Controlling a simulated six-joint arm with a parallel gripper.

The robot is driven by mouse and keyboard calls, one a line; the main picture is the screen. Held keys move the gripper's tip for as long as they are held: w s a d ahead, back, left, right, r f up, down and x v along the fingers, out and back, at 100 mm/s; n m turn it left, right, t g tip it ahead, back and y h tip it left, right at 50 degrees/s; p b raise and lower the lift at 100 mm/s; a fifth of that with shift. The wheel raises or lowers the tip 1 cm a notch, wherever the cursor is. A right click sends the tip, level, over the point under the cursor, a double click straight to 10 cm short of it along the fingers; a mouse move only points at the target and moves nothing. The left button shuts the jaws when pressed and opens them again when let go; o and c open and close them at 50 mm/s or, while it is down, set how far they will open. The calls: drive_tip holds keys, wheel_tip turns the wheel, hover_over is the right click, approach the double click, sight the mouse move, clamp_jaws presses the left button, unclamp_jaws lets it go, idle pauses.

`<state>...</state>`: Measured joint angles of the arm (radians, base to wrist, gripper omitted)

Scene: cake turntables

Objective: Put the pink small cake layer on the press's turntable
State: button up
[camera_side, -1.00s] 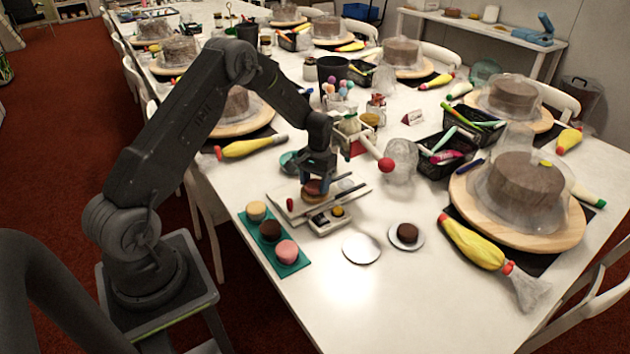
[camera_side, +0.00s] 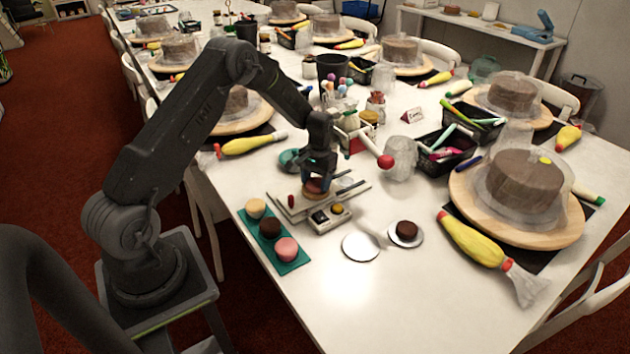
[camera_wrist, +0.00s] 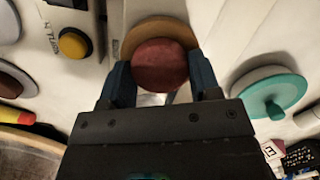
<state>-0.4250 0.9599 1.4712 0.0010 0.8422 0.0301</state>
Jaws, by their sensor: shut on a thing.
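My gripper (camera_wrist: 160,88) is shut on a dull reddish-pink small cake layer (camera_wrist: 160,65), with one dark finger on each side. A round tan disc (camera_wrist: 158,30), seemingly the press's turntable, shows behind the layer's far edge. In the side view the held layer (camera_side: 316,186) is low over the press (camera_side: 288,212), partly hidden by my fingers. I cannot tell whether it touches the disc. Another pink layer (camera_side: 287,249) lies at the near end of a green mat (camera_side: 296,266).
The mat also bears a brown layer (camera_side: 269,228) and a cream layer (camera_side: 255,208). A control box with a yellow button (camera_side: 337,209) adjoins the press. A bare white disc (camera_side: 361,247) and a disc with a brown layer (camera_side: 406,230) lie to its right. The near tabletop is clear.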

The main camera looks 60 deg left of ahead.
sight(315, 183)
drive_tip(key=shift+s+f, duration=0.5)
drive_tip(key=shift+f, duration=0.35)
drive_tip(key=o, duration=0.7)
drive_tip(key=shift+o, duration=1.2)
drive_tip(key=shift+w+r, duration=0.1)
drive_tip(key=shift+r, duration=0.25)
drive_tip(key=shift+o, duration=0.5)
drive_tip(key=r, duration=0.2)
drive_tip(key=w+r, duration=0.1)
drive_tip(key=r, duration=0.1)
drive_tip(key=shift+r, duration=0.4)
drive_tip(key=s+a+r, duration=0.7)
drive_tip(key=s, duration=0.1)
drive_tip(key=s+d+r+m+t+y, duration=0.1)
drive_tip(key=s+d+r+m+t, duration=0.2)
drive_tip(key=d+r, duration=1.1)
drive_tip(key=s+d+r+t, duration=0.2)
drive_tip(key=s+d+r, duration=0.1)
drive_tip(key=s+d, duration=0.3)
drive_tip(key=s+d+r+m+t, duration=0.1)
drive_tip(key=s+d+r, duration=0.1)
drive_tip(key=s+d, duration=0.5)
drive_tip(key=shift+s+d+r+m+t, duration=0.3)
drive_tip(key=shift+s+r+t, duration=0.1)
drive_tip(key=shift+s, duration=0.65)
